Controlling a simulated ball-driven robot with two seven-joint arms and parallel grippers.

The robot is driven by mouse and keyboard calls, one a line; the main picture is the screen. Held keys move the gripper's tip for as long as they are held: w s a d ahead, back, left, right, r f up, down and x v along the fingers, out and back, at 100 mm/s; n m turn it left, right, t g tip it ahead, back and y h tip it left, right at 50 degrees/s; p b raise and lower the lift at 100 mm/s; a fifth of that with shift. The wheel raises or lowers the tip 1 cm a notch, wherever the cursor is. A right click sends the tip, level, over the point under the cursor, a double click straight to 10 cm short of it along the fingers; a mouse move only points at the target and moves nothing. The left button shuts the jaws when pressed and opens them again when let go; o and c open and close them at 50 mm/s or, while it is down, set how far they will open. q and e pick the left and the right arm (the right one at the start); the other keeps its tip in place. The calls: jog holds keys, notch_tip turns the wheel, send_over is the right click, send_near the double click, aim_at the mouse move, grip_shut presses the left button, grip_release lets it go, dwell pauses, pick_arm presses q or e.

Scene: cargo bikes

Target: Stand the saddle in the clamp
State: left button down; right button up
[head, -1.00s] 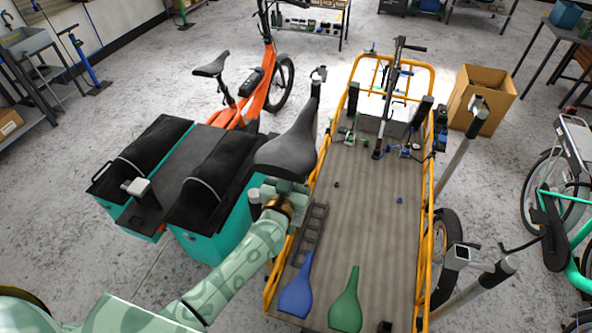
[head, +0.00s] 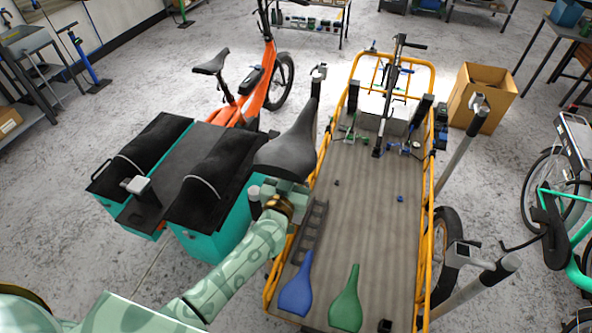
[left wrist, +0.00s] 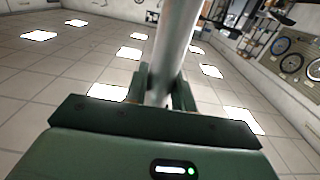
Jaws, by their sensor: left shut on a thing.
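The saddle (head: 287,153) is dark grey, with its nose pointing away from me, over the left edge of the cargo bed in the head view. My left gripper (head: 284,190) is just below its rear. In the left wrist view my left gripper (left wrist: 155,100) is shut on a silver tube (left wrist: 172,50), apparently the saddle's post. The saddle itself is outside that view. Clamp-like heads top several posts: one (head: 319,73) beyond the saddle nose, one (head: 479,104) right of the bed, and one (head: 460,251) nearer me. I cannot tell which is the task's clamp. My right gripper is not in view.
An orange-railed cargo bed (head: 370,215) carries a blue bottle-shaped piece (head: 296,290), a green one (head: 346,304) and a dark ladder-like rack (head: 309,232). Teal-and-black boxes (head: 222,228) stand left of my forearm. A cardboard box (head: 485,88) stands at the right.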

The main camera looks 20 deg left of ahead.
pick_arm(q)
jog(key=shift+f+b, duration=2.85)
jog(key=shift+f, duration=0.85)
jog(key=c, duration=1.1)
grip_release()
jog(key=shift+f, duration=0.1)
